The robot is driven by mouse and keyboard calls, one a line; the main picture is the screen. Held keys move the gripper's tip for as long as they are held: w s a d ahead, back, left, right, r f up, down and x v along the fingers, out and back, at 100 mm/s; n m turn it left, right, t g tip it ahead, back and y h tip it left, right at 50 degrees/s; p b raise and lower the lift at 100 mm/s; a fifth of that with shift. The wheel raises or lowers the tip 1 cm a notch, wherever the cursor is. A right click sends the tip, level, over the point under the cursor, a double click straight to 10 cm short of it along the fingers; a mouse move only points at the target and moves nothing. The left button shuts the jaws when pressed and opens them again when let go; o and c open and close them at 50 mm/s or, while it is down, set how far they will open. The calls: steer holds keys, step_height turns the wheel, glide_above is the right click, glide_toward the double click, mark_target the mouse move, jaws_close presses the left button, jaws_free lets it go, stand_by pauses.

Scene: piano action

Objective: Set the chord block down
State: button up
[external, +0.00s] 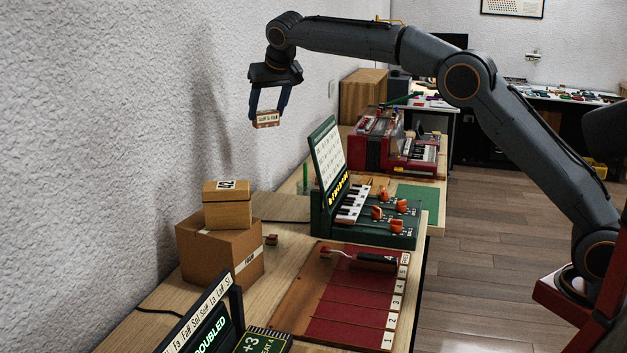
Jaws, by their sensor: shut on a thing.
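My gripper (268,108) hangs high over the far left part of the bench, near the white wall. Its fingers are shut on a small chord block (266,119), a reddish-brown piece with a pale lettered label on its front. The block is in the air, well above the cardboard boxes and to the left of the green keyboard device. A red slotted board (352,299) with numbered strips lies on the bench, with a dark-handled tool (362,260) across its far end.
Two stacked boxes (219,254) stand by the wall. A green device (372,219) with piano keys, orange knobs and an upright panel stands behind the board. A black display (208,320) is at the front. A red machine (395,150) is farther back. Bare wood shows beside the boxes.

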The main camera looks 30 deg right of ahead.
step_height(320, 180, down, 29)
steer(key=p, duration=0.3)
steer(key=shift+a+p, duration=0.15)
steer(key=shift+p, duration=0.2)
steer(key=shift+f, duration=0.15)
steer(key=o, duration=1)
steer(key=shift+o, duration=0.2)
steer(key=shift+s+r, duration=0.15)
steer(key=shift+r, duration=0.25)
steer(key=b+v, duration=0.1)
steer(key=v, duration=0.6)
steer(key=shift+b, duration=0.3)
